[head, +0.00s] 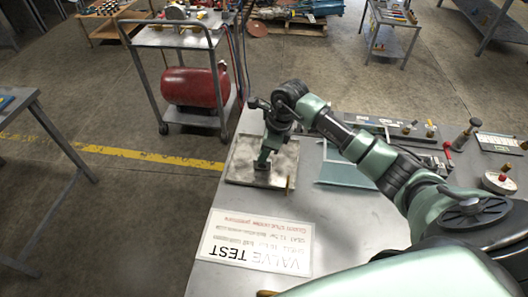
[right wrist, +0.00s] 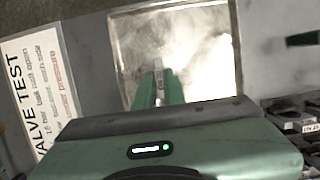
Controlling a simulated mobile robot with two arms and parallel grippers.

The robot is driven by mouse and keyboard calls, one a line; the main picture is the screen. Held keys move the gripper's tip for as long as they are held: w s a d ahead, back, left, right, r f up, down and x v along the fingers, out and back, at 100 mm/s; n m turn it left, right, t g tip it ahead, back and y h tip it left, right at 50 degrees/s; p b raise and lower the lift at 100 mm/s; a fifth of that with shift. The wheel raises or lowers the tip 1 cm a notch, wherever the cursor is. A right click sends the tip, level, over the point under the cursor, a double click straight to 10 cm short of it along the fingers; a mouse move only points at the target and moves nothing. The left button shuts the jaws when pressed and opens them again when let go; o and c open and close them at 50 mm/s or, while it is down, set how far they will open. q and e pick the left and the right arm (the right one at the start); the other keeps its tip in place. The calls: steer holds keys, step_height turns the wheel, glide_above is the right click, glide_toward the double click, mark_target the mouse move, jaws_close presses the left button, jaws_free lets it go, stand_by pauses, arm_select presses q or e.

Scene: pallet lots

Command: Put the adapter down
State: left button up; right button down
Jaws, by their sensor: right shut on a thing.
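My right gripper (head: 263,165) points down over the shallow metal tray (head: 238,172) on the bench. It also shows in the right wrist view (right wrist: 159,88), with its green fingers shut on a small grey piece, which I take to be the adapter (right wrist: 159,72). The fingers and the glare on the tray hide most of the adapter. I cannot tell whether it touches the tray floor. The tray fills the upper middle of the right wrist view (right wrist: 232,50), with no other thing clearly seen in it. My left gripper is not in view.
A white VALVE TEST sheet (head: 256,243) lies on the bench in front of the tray. A cart holds a red tank (head: 193,87) behind.

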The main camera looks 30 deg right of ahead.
steer(key=c, duration=1.9)
jaws_free()
steer(key=shift+f, duration=0.15)
steer(key=o, duration=0.4)
steer(key=shift+r, duration=0.2)
steer(key=b+v, duration=0.2)
steer(key=v, duration=1)
steer(key=shift+b, duration=0.35)
steer(key=shift+a, duration=0.1)
